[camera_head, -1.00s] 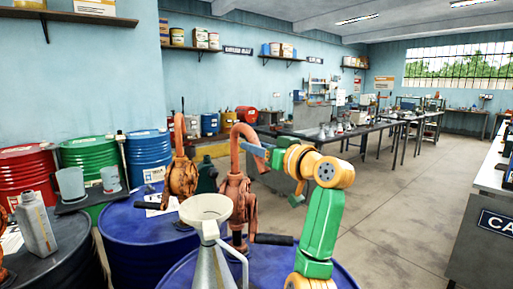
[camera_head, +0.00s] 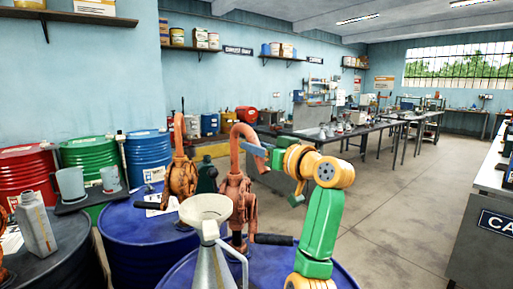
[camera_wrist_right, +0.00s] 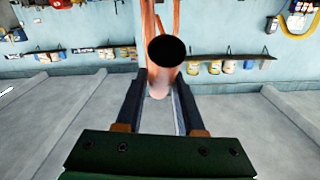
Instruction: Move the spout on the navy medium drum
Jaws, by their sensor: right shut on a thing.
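A rusty orange hand pump (camera_head: 238,195) stands on the nearer navy drum (camera_head: 315,268). Its curved spout (camera_head: 243,131) arches up and bends down to the right. My right gripper (camera_head: 258,151) is at the downturned end of this spout, coming in from the right. In the right wrist view the spout's dark open mouth (camera_wrist_right: 166,49) faces the camera, and the pipe lies between the two fingers of my right gripper (camera_wrist_right: 160,92), which are shut on it. My left gripper is not in view.
A metal funnel (camera_head: 207,212) stands in front of the pump. A second navy drum (camera_head: 135,245) with a similar pump (camera_head: 180,170) is behind left. A black drum (camera_head: 70,250) carries a grey bottle (camera_head: 37,225). Open floor (camera_head: 400,210) lies to the right.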

